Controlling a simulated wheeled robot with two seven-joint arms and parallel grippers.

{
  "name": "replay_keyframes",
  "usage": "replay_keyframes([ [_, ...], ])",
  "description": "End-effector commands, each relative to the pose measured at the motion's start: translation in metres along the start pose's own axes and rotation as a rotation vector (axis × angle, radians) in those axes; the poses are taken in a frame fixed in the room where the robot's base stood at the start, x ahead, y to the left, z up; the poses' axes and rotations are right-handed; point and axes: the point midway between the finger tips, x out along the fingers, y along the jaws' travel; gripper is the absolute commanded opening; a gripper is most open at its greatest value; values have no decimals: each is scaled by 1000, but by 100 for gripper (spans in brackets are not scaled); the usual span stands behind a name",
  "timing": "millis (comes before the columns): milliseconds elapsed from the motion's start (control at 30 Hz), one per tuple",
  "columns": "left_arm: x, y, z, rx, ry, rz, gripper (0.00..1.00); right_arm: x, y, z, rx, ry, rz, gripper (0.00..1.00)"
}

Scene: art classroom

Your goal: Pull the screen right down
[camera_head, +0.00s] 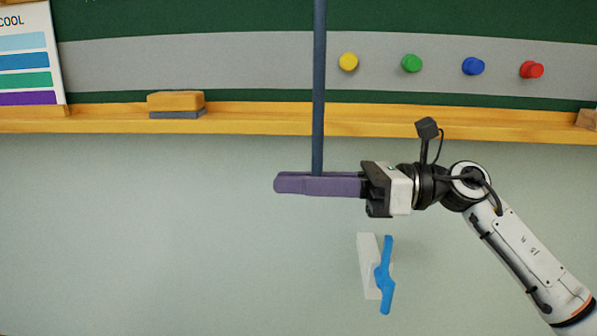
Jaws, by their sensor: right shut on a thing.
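A slate-blue vertical rod or strap (319,90) comes down from the top edge and ends at a short purple crosswise bar (290,183), which looks like its pull handle. My right gripper (359,187) comes in from the right, level, and is shut on the right part of this bar. The bar's left end sticks out free. The exact finger contact is hard to tell. The screen itself is not in view; the rod's upper end is cut off. My left gripper is not in view.
A green board with a grey band carries yellow (348,62), green (411,63), blue (473,66) and red magnets (531,70). An eraser (176,103) sits on the wooden ledge (250,116). A blue cleat (386,275) on a white plate shows below my gripper. The lower left wall is clear.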

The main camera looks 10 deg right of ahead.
Motion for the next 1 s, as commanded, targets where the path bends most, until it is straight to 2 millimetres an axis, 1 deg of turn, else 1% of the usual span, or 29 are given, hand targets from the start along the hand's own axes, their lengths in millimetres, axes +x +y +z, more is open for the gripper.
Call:
replay_keyframes([
  [33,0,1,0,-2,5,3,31,0,-2,-5,6,3,-4,0],
  [400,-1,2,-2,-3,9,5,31,-1,-3,-5,7,3,-5,0],
  [433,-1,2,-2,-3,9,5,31,-1,-3,-5,7,3,-5,19],
  [500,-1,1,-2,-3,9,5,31,-1,-3,-4,6,2,-5,31],
  [833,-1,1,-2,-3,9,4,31,-2,-2,-3,3,0,-3,31],
  [933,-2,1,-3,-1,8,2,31,-12,-2,-3,5,0,-5,31],
  [1000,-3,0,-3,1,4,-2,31,-23,-2,-2,4,1,-6,31],
])
